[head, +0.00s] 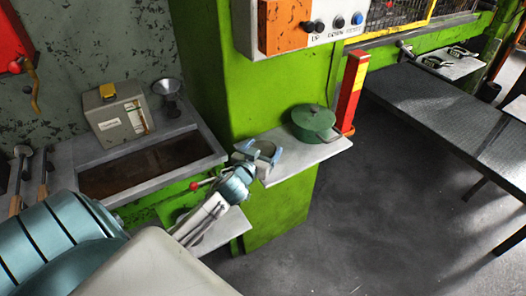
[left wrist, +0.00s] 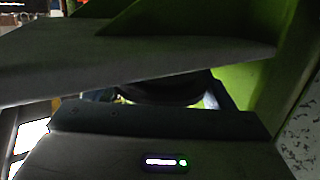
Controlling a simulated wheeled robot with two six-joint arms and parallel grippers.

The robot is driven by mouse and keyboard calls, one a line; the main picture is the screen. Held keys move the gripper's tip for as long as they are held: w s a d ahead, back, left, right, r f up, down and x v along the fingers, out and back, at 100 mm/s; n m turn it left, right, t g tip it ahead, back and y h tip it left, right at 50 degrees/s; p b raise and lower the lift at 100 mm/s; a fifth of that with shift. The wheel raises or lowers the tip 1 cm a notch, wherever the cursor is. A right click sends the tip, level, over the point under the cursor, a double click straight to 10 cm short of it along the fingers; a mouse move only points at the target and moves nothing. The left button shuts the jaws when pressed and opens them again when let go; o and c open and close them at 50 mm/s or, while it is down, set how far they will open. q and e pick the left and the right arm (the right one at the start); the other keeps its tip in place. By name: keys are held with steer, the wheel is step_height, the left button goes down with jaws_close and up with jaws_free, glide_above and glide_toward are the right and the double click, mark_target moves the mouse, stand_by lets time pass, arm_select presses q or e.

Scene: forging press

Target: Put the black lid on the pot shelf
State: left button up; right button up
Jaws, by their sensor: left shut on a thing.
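The pot shelf (head: 325,152) is a pale slab on the green press column. A green lidded pot (head: 315,120) stands on it toward the back right. My left gripper (head: 258,153) is at the shelf's left end, shut on a dark round thing, which I take to be the black lid. The lid shows as a dark curved shape (left wrist: 165,92) in the left wrist view, partly hidden behind a grey slab. In the head view it is mostly hidden by the gripper, and I cannot tell whether it touches the shelf. My right gripper is not in view.
A red and yellow post (head: 354,90) stands just right of the pot. A lower pale shelf (head: 225,232) with a red-knobbed lever is below my left arm. A grey bench (head: 165,150) with a box (head: 118,113) and metal funnel (head: 168,92) is at left.

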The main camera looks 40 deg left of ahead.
arm_select(q)
steer(key=shift+f, duration=0.8)
steer(key=shift+f, duration=0.1)
